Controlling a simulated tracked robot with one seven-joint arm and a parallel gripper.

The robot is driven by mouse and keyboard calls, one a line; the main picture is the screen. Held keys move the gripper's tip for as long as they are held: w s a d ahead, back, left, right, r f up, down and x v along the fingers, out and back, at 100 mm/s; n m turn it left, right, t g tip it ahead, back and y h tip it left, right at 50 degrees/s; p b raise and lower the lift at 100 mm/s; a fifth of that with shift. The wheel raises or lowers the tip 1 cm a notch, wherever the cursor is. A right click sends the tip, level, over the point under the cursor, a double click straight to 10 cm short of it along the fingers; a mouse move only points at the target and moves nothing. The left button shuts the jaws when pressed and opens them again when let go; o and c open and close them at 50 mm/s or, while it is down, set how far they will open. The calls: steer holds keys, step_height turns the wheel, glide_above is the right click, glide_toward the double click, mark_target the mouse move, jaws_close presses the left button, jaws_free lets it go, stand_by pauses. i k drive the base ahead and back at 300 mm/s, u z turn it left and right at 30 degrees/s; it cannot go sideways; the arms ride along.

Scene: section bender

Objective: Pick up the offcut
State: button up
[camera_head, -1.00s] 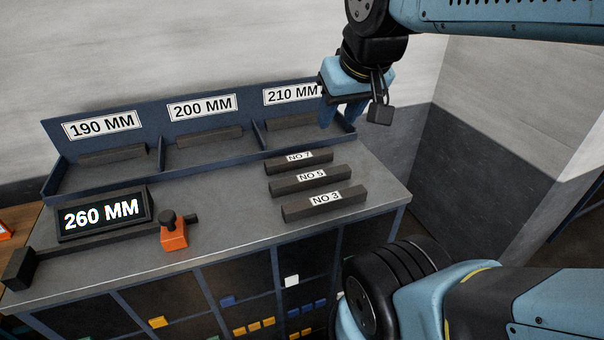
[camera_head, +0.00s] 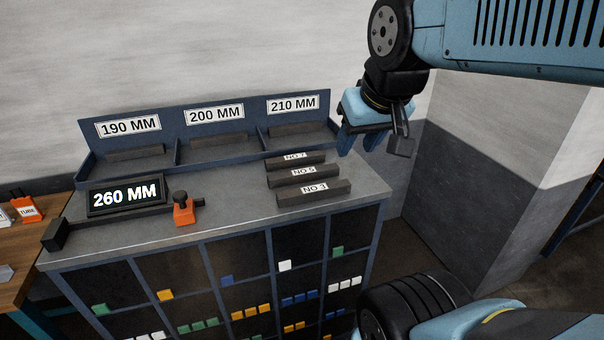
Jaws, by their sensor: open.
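More dark bars lie in the rack compartments marked 190 MM (camera_head: 135,153), 200 MM (camera_head: 218,139) and 210 MM (camera_head: 293,130). No label reads "offcut", so I cannot tell which bar it is. My gripper (camera_head: 359,146) points down with its fingers apart and empty. In the picture it is right of the rack and the NO 7 bar, touching none of them.
A display reading 260 MM (camera_head: 126,196) stands on the bench (camera_head: 232,209) at left. Before it is a gauge rail with an end block (camera_head: 55,234) and an orange stop (camera_head: 184,213). Shelves with coloured blocks are below. A grey wall block (camera_head: 470,190) stands at right.

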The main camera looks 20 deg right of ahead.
mark_target(311, 174)
steer(key=u, duration=0.5)
steer(key=i, duration=0.15)
steer(key=z, duration=2.85)
steer(key=k, duration=1.5)
steer(key=u, duration=0.65)
steer(key=i, duration=1)
steer(key=u, duration=0.1)
